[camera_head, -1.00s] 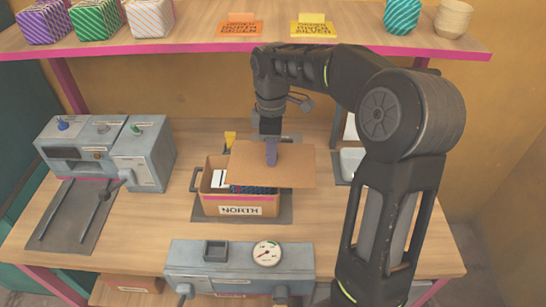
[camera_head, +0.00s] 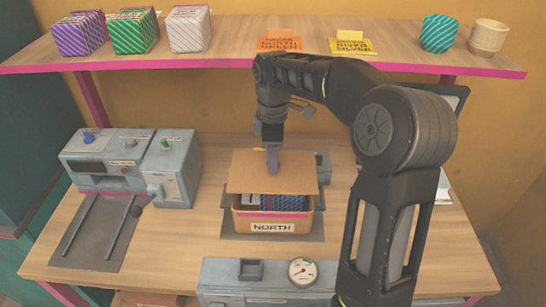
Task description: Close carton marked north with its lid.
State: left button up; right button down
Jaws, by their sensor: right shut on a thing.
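The carton (camera_head: 304,227) marked NORTH stands on a dark mat (camera_head: 254,237) in the middle of the table, label facing me. Its open top shows a pale thing (camera_head: 247,200) and a blue patterned thing (camera_head: 288,203) inside. My right gripper (camera_head: 272,160) is shut on the flat brown lid (camera_head: 245,175), holding its middle. The lid lies over the rear part of the carton and leaves the front part uncovered. I cannot tell whether the lid touches the carton. My left gripper is not in view.
A grey machine (camera_head: 135,165) with knobs and a rail plate stands at left. A grey unit with a dial (camera_head: 302,271) stands at the front. The shelf (camera_head: 215,43) behind holds wrapped boxes, an orange card (camera_head: 279,44) and a yellow card (camera_head: 350,46). Bare table lies left of the carton.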

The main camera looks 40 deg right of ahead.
notch_tip(320, 180, down, 4)
jog(key=b, duration=0.3)
jog(key=shift+f, duration=0.2)
jog(key=shift+f+b, duration=0.6)
jog(key=shift+f, duration=0.2)
dwell(0.6)
jog(key=shift+f, duration=0.55)
dwell(1.2)
jog(key=c, duration=1)
grip_release()
jog(key=shift+o, duration=0.4)
